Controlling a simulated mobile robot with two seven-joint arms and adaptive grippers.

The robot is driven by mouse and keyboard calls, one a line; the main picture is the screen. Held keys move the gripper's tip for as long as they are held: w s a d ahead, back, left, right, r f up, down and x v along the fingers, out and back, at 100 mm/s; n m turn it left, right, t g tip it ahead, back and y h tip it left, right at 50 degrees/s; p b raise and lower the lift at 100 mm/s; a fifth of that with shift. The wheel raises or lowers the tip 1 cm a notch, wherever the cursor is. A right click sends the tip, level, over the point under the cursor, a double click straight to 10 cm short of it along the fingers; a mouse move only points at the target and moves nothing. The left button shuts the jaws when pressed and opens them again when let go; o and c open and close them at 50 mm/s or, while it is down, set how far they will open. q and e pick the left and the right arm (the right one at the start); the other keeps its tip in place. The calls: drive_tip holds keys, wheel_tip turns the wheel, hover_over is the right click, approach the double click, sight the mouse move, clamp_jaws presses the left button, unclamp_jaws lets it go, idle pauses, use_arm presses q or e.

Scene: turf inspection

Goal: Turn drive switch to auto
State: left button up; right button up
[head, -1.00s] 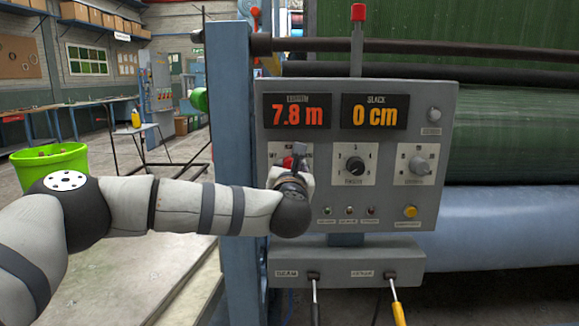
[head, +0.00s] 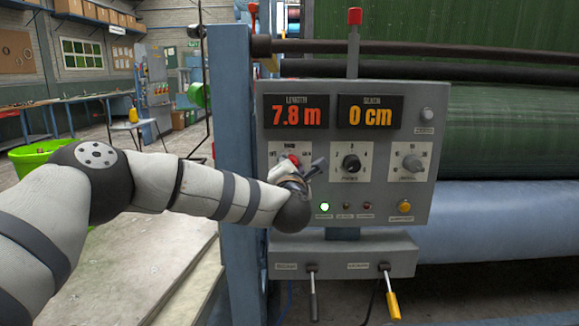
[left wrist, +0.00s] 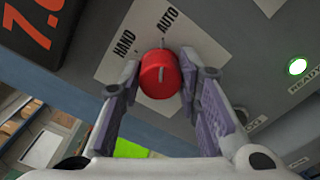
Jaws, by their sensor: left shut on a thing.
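The drive switch is a red knob (left wrist: 160,75) on a white plate marked HAND and AUTO in the left wrist view. The pale line on the knob points toward the tick beside AUTO. In the left wrist view the fingers of my left gripper (left wrist: 160,88) are shut on the knob from both sides. My right gripper is not in view.
The grey control panel (head: 330,143) shows 7.8 m and 0 cm. A green READY lamp (head: 325,207) is lit. A black knob (head: 351,163) and a grey knob (head: 412,163) sit to the right. Two levers hang below, one yellow-handled (head: 392,304).

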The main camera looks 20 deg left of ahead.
use_arm(q)
drive_tip(key=shift+m, duration=0.3)
drive_tip(key=o, duration=1.1)
drive_tip(key=shift+o, duration=0.2)
drive_tip(key=v, duration=1.2)
